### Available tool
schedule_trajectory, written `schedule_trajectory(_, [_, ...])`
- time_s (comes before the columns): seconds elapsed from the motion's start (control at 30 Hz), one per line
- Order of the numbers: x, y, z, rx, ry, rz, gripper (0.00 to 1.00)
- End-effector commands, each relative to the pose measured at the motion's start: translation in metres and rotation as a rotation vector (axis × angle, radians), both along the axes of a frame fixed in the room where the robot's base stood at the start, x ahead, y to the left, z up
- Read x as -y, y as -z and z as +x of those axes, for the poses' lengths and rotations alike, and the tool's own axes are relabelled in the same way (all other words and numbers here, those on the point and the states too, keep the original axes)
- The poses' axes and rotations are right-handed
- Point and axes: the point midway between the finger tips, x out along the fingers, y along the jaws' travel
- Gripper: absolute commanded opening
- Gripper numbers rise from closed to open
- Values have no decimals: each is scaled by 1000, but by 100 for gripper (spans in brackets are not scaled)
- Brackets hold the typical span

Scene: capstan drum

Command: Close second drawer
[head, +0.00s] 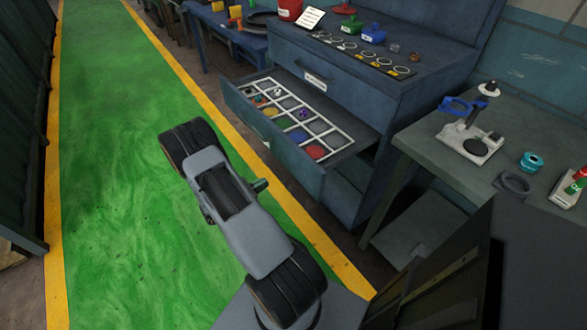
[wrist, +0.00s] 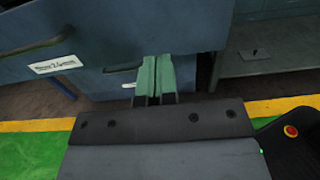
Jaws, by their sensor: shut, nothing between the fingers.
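The second drawer (head: 280,132) of the blue-grey cabinet is pulled out, below a shut top drawer. Inside is a white-edged grid with coloured pieces in its compartments. In the wrist view, a blue drawer front (wrist: 115,30) with a bar handle and white label fills the upper left. My gripper (head: 261,185) is shut and empty, in front of the open drawer's face in the head view. In the wrist view, my green fingers (wrist: 155,62) are together, near the lower edge of that front. I cannot tell whether they touch it.
The cabinet top (head: 400,65) holds round parts and coloured pieces. A grey workbench (head: 450,160) with a small stand (head: 472,140) is at the right. A blue table (head: 235,35) stands behind left. The green floor lane (head: 110,170) with yellow edges is clear at the left.

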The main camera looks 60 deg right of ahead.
Motion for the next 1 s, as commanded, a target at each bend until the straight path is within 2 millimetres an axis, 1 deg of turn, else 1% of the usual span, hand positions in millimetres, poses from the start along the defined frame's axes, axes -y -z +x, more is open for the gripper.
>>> schedule_trajectory(0.17, [26,0,-12,-2,4,0,0])
schedule_trajectory(0.4, [69,0,-30,-1,5,0,0])
schedule_trajectory(0.6, [98,0,-41,-1,4,0,0])
schedule_trajectory(0.8, [115,0,-48,-1,2,2,0])
schedule_trajectory(1.0, [122,0,-50,-1,0,2,0])
